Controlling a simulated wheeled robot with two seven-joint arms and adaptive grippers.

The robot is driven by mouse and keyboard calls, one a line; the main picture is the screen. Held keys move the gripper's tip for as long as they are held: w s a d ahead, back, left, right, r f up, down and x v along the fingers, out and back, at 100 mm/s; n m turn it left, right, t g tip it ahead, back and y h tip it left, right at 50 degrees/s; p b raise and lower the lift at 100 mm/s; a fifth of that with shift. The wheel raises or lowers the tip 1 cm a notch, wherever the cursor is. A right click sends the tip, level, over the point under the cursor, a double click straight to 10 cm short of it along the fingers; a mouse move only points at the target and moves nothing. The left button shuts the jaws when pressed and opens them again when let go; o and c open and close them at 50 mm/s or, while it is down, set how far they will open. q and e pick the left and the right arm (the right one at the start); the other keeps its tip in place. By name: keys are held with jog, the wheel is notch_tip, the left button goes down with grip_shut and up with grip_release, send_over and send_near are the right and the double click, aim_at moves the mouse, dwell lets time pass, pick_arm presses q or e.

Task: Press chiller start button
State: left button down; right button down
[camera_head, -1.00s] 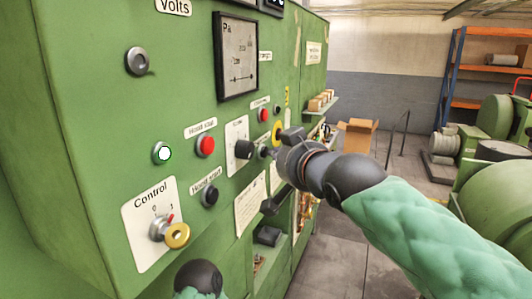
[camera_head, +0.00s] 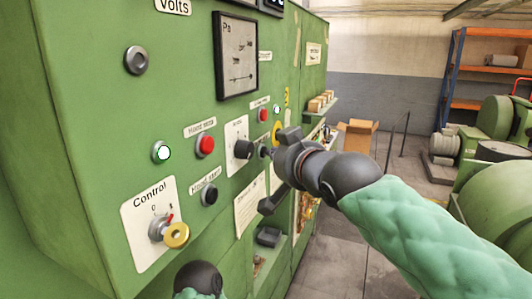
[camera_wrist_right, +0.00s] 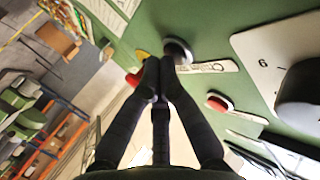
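The green control panel (camera_head: 90,110) fills the left of the head view. My right gripper (camera_head: 272,153) reaches in from the right, its tips at a small dark button (camera_head: 263,151), right of a black knob (camera_head: 243,149). In the right wrist view the fingers (camera_wrist_right: 161,64) are shut, tips together and empty, beside a black round button (camera_wrist_right: 178,50) with a white label that seems to start with "C". Contact cannot be told.
Another red button (camera_head: 205,145), a black button (camera_head: 209,194), a lit lamp (camera_head: 162,152) and a Control key switch (camera_head: 172,234) are on the nearer panel. A Pa gauge (camera_head: 237,55) is above.

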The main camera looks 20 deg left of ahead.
jog(key=shift+d, duration=0.7)
jog(key=shift+s+d, duration=0.1)
jog(key=shift+d, duration=2.4)
jog(key=shift+f, duration=0.1)
